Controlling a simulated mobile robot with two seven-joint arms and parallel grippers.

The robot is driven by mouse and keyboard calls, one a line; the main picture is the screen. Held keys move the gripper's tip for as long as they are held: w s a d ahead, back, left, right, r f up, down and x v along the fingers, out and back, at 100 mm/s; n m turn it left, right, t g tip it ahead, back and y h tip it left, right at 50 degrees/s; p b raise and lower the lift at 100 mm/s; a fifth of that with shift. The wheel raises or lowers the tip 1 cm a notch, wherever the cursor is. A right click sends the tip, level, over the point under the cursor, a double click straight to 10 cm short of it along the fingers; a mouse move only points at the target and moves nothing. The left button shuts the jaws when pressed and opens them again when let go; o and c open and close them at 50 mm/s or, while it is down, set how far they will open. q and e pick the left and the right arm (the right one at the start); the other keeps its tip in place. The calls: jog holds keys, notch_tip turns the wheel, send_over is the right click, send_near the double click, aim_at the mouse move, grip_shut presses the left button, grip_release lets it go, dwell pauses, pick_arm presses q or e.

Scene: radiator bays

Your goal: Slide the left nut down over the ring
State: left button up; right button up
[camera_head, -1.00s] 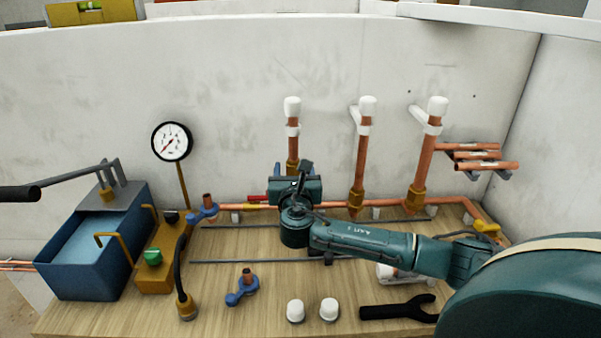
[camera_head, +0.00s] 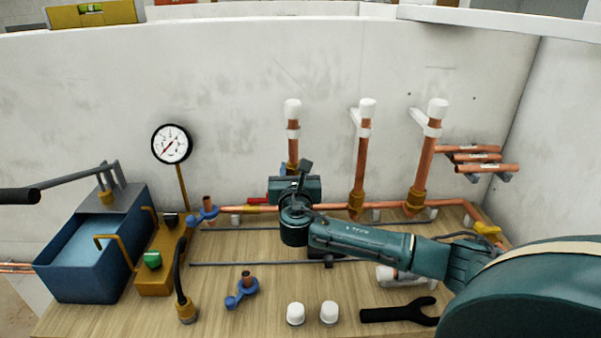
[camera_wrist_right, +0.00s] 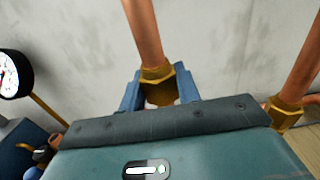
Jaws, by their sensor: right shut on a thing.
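The left nut (camera_wrist_right: 158,88) is brass and sits around the leftmost upright copper pipe (camera_wrist_right: 145,35) in the right wrist view. My right gripper (camera_wrist_right: 160,92) is shut on it, with one blue finger on each side. In the head view, the left nut (camera_head: 293,168) shows only in part behind my right gripper (camera_head: 291,170). The ring and the joint below the nut are hidden by the gripper body. My left gripper is not in view.
Two more upright pipes with brass nuts (camera_head: 356,198) (camera_head: 416,199) stand to the right. A blue pump tank (camera_head: 75,265) and a gauge (camera_head: 172,143) are at the left. White caps (camera_head: 296,313) and a black wrench (camera_head: 400,312) lie at the front of the bench.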

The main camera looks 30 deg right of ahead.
jog(key=shift+f+b, duration=1.35)
jog(key=shift+f, duration=0.9)
jog(key=shift+f+b, duration=1.6)
jog(key=shift+f, duration=0.8)
jog(key=o, duration=0.9)
jog(key=shift+r, duration=0.2)
jog(key=shift+s+a+r+p, duration=0.1)
jog(key=shift+s+a+p, duration=0.15)
jog(key=shift+s+p, duration=0.25)
jog(key=p+v, duration=0.4)
jog(key=v, duration=0.2)
